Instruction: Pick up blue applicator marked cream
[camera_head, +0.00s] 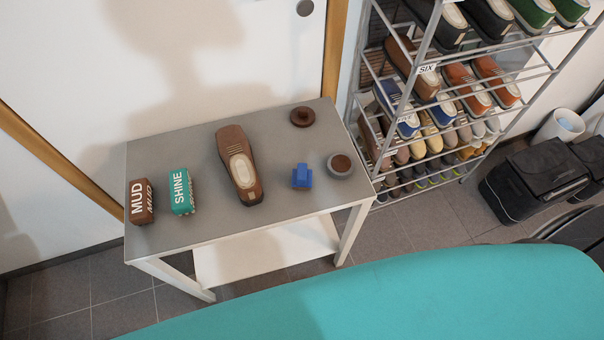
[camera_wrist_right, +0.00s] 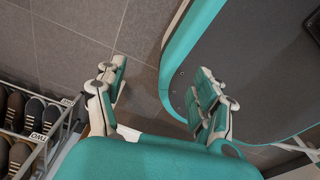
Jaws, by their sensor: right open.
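A small blue applicator (camera_head: 301,176) stands on the grey table top (camera_head: 190,232), near its front right. Any word on it is too small to read. A brown shoe (camera_head: 239,166) lies left of it, and an open round tin (camera_head: 340,166) with brown content is close on its right. In the right wrist view my right gripper (camera_wrist_right: 158,98) is open and empty, with its two fingers wide apart above the floor. The applicator is not in that view. No gripper shows in the head view.
A brown MUD brush (camera_head: 141,202) and a teal SHINE brush (camera_head: 181,191) sit at the table's left. A brown round lid (camera_head: 302,117) lies at the back. A shoe rack (camera_head: 440,75) stands right of the table, black bags (camera_head: 540,180) beyond.

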